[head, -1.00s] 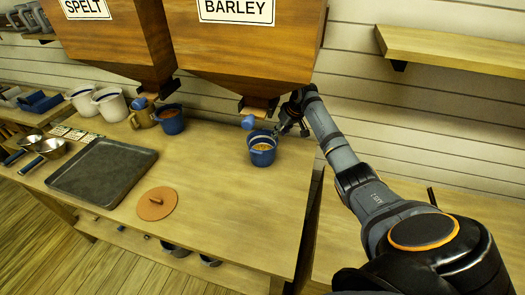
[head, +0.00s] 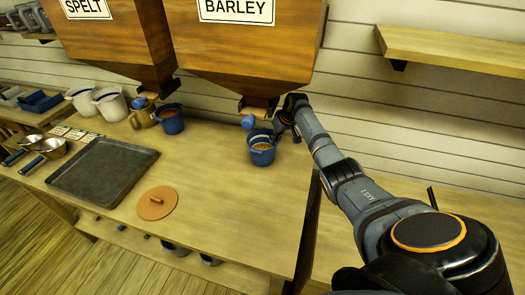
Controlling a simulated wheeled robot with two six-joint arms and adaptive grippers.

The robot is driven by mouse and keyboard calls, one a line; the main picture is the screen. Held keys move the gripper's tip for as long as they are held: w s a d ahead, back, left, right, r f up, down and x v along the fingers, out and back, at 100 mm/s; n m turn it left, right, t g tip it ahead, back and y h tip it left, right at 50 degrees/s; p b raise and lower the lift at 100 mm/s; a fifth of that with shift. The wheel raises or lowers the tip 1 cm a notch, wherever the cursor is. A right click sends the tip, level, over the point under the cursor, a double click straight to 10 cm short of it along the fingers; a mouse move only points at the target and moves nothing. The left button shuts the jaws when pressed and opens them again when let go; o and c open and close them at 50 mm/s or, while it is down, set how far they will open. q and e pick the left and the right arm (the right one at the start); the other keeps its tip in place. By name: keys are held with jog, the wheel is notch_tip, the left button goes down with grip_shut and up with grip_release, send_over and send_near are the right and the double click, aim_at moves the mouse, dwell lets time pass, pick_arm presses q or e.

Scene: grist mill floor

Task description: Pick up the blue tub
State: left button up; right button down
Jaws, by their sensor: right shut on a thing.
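A blue tub (head: 262,155) with grain in it stands upright on the wooden table below the BARLEY hopper. A second blue tub (head: 171,123) with reddish-brown contents stands farther left, near the SPELT hopper. My right gripper (head: 277,132) is at the back right rim of the tub under BARLEY and is shut on it. The fingertips are small and partly hidden by the tub and the wrist. The tub seems to rest on the tabletop. My left gripper is not in view.
The BARLEY hopper (head: 248,52) with its blue-knobbed spout hangs close above the tub. A dark tray (head: 103,172), a terracotta lid (head: 156,203), white tubs (head: 110,104) and metal scoops (head: 53,147) lie to the left. The table's front right area is clear.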

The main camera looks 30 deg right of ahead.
dwell(0.4)
jog(key=shift+r, duration=0.25)
jog(key=s+d+r+p, duration=0.1)
jog(key=s+d, duration=0.1)
jog(key=s, duration=0.6)
jog(key=s+d+r, duration=0.1)
jog(key=s+r, duration=0.1)
jog(key=s, duration=0.7)
jog(key=shift+s+d+p, duration=0.3)
jog(key=shift+d+p, duration=0.05)
jog(key=shift+r, duration=0.1)
